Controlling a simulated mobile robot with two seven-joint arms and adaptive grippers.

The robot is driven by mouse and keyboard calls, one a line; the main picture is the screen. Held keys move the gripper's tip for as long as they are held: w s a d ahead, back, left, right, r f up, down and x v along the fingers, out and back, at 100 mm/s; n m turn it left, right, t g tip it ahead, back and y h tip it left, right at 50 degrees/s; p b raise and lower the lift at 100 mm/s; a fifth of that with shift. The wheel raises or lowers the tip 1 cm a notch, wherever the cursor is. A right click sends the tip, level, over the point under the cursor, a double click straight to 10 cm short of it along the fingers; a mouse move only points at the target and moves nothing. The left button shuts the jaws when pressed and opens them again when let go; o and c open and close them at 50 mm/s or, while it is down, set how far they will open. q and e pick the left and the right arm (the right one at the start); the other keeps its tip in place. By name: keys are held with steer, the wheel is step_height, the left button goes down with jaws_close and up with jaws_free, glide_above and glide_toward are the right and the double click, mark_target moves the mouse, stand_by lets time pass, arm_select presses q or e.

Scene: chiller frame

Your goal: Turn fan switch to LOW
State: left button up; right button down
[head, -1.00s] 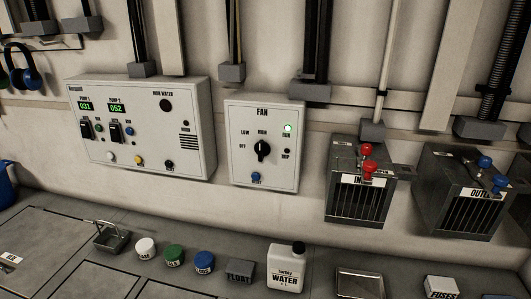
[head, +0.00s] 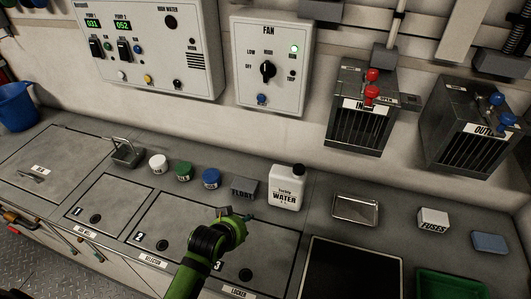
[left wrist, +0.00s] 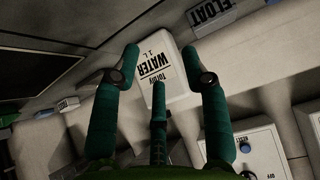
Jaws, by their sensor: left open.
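The white fan panel (head: 243,85) hangs on the wall in the head view, with LOW, HIGH and OFF marks. Its black fan switch (head: 267,69) appears to point up toward HIGH. The green RUN lamp (head: 294,49) is lit. My left gripper (head: 240,217) is over the counter, below and in front of the panel and apart from it. In the left wrist view my left gripper (left wrist: 160,58) is open and empty, with the fan panel (left wrist: 262,140) upside down at lower right. My right gripper is not in view.
A white water bottle (head: 286,187) stands near my left gripper, beside the grey float box (head: 243,188) and several small jars. The INLET box (head: 358,128) is right of the panel, and the pump panel (head: 205,67) is left. Open air lies before the fan panel.

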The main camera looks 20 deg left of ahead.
arm_select(q)
steer(key=w+r+t, duration=0.4)
steer(key=w+r, duration=0.7)
steer(key=r, duration=0.3)
steer(key=n+t, duration=0.1)
steer(key=t, duration=0.4)
glide_toward(266, 72)
steer(key=w, duration=0.2)
steer(key=shift+w+d+f+p, duration=0.15)
steer(key=shift+w+p, duration=0.4)
steer(key=shift+w, duration=1.1)
steer(key=shift+w+d+p, duration=0.15)
steer(key=shift+w+p, duration=0.4)
steer(key=shift+w, duration=1.15)
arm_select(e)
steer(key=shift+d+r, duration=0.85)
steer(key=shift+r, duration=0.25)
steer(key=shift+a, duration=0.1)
arm_select(q)
jaws_close()
